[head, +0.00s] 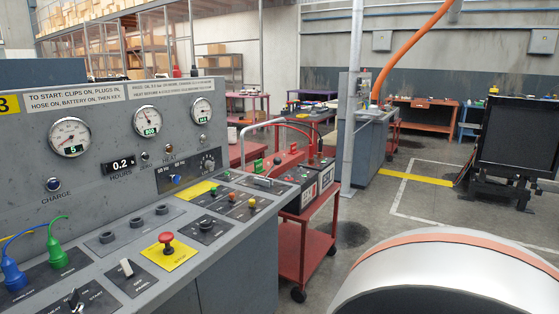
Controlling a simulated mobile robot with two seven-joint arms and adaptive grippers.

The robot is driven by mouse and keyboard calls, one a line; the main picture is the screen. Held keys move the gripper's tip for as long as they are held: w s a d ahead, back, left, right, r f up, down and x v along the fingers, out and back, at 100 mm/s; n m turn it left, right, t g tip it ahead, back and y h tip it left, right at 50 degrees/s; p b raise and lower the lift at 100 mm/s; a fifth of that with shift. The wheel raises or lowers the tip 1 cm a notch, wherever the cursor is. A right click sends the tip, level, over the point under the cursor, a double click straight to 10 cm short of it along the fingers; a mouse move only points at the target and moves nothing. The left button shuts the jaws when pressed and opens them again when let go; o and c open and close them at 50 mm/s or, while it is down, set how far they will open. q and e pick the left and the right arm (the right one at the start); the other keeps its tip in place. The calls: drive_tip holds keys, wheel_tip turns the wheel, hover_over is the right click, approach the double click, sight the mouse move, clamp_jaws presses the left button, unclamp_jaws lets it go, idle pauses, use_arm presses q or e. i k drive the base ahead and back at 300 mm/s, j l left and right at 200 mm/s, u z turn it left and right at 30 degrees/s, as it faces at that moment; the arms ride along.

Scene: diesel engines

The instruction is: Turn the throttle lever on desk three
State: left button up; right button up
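Desk three is the grey control desk (100,120) on the left, with a yellow "3" sign (8,105) at its upper left. Its sloping face carries gauges, and its lower panel carries switches and knobs. A dark plate with a small dial scale (208,161) is at the right of the upright face. A small lever-like fitting (262,182) is on a dark plate at the right end of the lower panel. I cannot tell for sure which part is the throttle lever. Neither of my grippers is in view.
A red emergency knob (166,241) on a yellow plate and blue (12,272) and green (57,254) plugs with cables are on the desk. A red cart (305,247) with batteries stands close at its right. Open floor (375,215) lies beyond the cart.

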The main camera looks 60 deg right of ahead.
sight(277, 161)
drive_tip(key=i+l+z, duration=0.2)
drive_tip(key=l, duration=0.35)
drive_tip(key=i+l+z, duration=0.25)
drive_tip(key=i+l, duration=0.15)
